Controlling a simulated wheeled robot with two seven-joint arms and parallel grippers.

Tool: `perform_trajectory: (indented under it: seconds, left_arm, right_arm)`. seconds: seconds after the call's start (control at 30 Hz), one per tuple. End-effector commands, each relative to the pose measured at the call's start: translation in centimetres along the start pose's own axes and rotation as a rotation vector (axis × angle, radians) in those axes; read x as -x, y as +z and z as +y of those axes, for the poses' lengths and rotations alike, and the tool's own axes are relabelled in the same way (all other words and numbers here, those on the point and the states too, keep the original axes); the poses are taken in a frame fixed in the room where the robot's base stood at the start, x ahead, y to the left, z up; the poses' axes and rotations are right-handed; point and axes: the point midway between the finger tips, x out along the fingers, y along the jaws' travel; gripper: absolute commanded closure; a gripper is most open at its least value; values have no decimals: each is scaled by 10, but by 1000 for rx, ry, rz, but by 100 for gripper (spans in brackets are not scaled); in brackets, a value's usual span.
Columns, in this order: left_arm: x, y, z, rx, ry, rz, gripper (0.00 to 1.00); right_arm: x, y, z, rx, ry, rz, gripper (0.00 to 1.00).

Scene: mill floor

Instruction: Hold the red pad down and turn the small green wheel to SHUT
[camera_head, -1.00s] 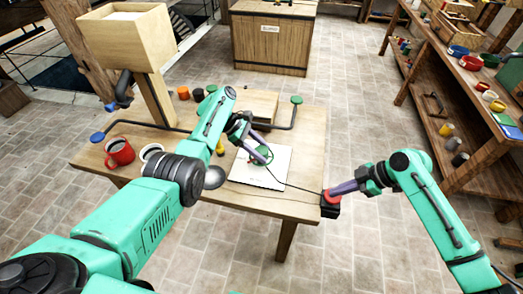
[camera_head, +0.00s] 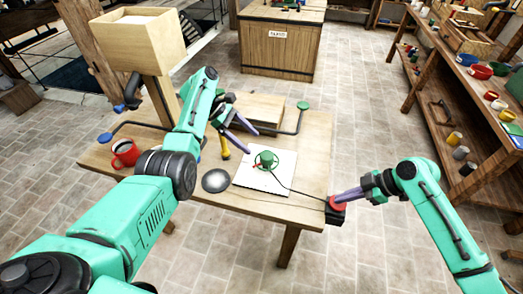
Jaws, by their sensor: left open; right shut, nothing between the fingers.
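The small green wheel (camera_head: 267,158) stands on a white plate (camera_head: 262,184) on the wooden table. A red mark shows at its left side; no SHUT lettering is readable. My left gripper (camera_head: 251,142) is open and empty, just up and left of the wheel, apart from it. The red pad (camera_head: 336,204) sits on a black box (camera_head: 334,217) at the table's right edge. My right gripper (camera_head: 341,199) is shut with its fingertips on the pad, holding nothing. I cannot tell how far the pad is pressed.
A pipe on the table carries a green knob (camera_head: 303,105) and a blue knob (camera_head: 105,137). A red mug (camera_head: 125,153), a grey disc (camera_head: 215,181) and a yellow-handled tool (camera_head: 224,147) lie near my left arm. A dark cable runs from the plate towards the box.

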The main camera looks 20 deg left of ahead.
Motion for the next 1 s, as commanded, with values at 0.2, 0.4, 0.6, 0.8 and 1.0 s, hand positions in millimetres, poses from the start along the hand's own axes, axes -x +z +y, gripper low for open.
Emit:
perform_trajectory:
  seconds: [0.2,0.4,0.6,0.8,1.0]
  left_arm:
    - [30,0,0,1,0,-1,12]
    - [30,0,0,0,-1,-1,12]
    - [32,7,3,-137,-20,78,11]
    - [26,44,10,-779,-211,391,11]
    - [3,79,4,-1348,-520,588,11]
  right_arm:
    - [-1,1,0,-1,-2,-1,100]
    - [-1,1,-1,-1,-2,-1,100]
    - [-1,0,-1,-1,-2,-1,100]
    - [-1,0,-1,-1,-2,0,100]
    - [-1,0,-1,-1,-2,0,100]
